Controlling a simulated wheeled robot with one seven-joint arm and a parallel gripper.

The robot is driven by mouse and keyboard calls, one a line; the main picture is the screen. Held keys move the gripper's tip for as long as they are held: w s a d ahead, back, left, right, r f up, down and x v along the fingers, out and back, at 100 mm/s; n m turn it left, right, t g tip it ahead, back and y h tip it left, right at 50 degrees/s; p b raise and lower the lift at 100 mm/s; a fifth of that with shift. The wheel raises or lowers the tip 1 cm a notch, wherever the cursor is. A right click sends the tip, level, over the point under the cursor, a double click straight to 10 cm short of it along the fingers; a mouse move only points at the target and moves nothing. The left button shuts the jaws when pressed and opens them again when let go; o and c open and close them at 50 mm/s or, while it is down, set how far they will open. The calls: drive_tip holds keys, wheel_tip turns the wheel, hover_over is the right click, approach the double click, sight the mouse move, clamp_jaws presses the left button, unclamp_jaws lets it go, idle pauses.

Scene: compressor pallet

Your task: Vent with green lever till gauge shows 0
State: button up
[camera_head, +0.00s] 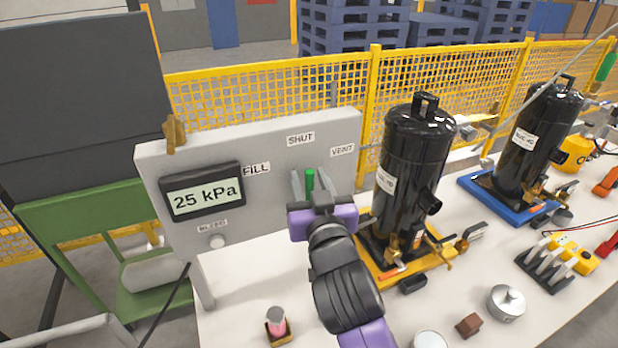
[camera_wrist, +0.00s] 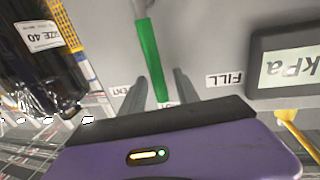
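The green lever (camera_head: 310,180) is on the grey panel (camera_head: 262,150), below the SHUT label and between FILL and VENT. The gauge (camera_head: 202,191) reads 25 kPa. My gripper (camera_head: 312,182) is in front of the panel, with one finger on each side of the lever. In the wrist view, which is upside down, the green lever (camera_wrist: 148,55) runs between the fingers (camera_wrist: 168,80) and points toward SHUT. The fingers stand apart with space around the lever; I cannot tell whether either touches it.
A black compressor (camera_head: 412,150) stands on a yellow base just right of my gripper; another (camera_head: 535,135) stands on a blue tray farther right. Small parts, a pot (camera_head: 506,302) and a brown block (camera_head: 469,324), lie on the white table.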

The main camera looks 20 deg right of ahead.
clamp_jaws()
idle(1.5)
